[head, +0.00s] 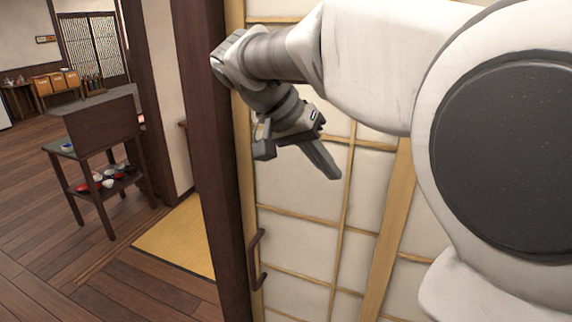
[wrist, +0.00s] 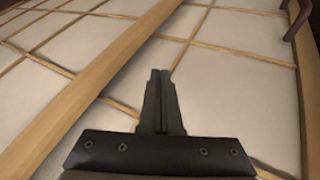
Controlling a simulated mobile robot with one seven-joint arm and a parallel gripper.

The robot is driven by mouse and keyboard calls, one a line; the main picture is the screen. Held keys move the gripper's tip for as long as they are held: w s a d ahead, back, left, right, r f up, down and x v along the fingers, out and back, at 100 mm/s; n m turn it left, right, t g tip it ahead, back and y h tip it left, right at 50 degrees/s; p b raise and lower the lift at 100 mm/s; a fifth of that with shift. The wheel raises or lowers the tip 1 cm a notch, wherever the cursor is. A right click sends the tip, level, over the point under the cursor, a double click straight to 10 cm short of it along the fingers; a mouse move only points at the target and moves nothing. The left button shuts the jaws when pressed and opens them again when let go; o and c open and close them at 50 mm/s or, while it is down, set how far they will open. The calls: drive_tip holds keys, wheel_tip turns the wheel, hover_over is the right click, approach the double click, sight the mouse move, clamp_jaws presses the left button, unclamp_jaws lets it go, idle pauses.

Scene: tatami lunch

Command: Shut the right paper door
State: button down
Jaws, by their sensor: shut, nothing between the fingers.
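A paper door (head: 300,235) with a light wood lattice and white panes fills the middle of the head view, behind my arm. It also shows in the wrist view (wrist: 215,70). Its dark upright handle (head: 255,262) sits near its left edge; in the wrist view the handle (wrist: 298,20) is at the top right corner. The door's left edge lies along a dark post in the picture; I cannot tell if they touch. My gripper (head: 335,174) is shut and empty in front of the panes, above and right of the handle. Its closed fingers show in the wrist view (wrist: 160,76).
A dark wood post (head: 218,150) stands left of the door. Beyond it are a yellow tatami mat (head: 178,240) and a wooden stand (head: 105,125) with bowls on its lower shelf. Open plank floor (head: 40,225) lies at the left. A light wood upright (head: 388,240) runs right of the lattice.

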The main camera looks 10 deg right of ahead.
sight(372, 199)
drive_tip(key=x, duration=0.8)
drive_tip(key=shift+s+d+f, duration=0.15)
drive_tip(key=shift+d+f, duration=0.1)
drive_tip(key=shift+d, duration=0.05)
drive_tip(key=shift+s+d+r+p, duration=0.1)
drive_tip(key=shift+s+d+p, duration=0.1)
drive_tip(key=shift+s+d, duration=0.25)
drive_tip(key=shift+s+d+r+p, duration=0.15)
drive_tip(key=shift+s+d, duration=0.1)
drive_tip(key=shift+d, duration=0.3)
drive_tip(key=shift+s+d+f, duration=0.15)
drive_tip(key=shift+s+d, duration=0.15)
drive_tip(key=shift+d, duration=0.15)
